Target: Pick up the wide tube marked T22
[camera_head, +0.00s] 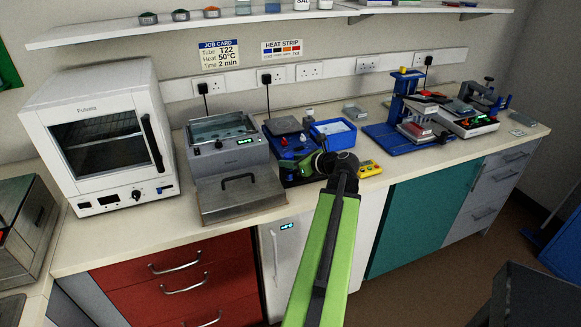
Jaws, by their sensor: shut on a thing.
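My gripper (305,166) is at the end of my green arm, over the dark blue block (296,180) left of the blue tray. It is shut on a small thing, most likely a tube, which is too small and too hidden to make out. No T22 mark can be read on any tube. The job card (218,55) on the wall reads Tube T22, Heat 50°C, Time 2 min. My arm's black joint and green link hide part of the block and the bench front.
A grey water bath (230,150) stands left of my gripper and a white oven (100,135) farther left. A blue tray (333,133) is behind my wrist. A yellow timer (369,169) lies to its right. A blue press (403,115) stands farther right.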

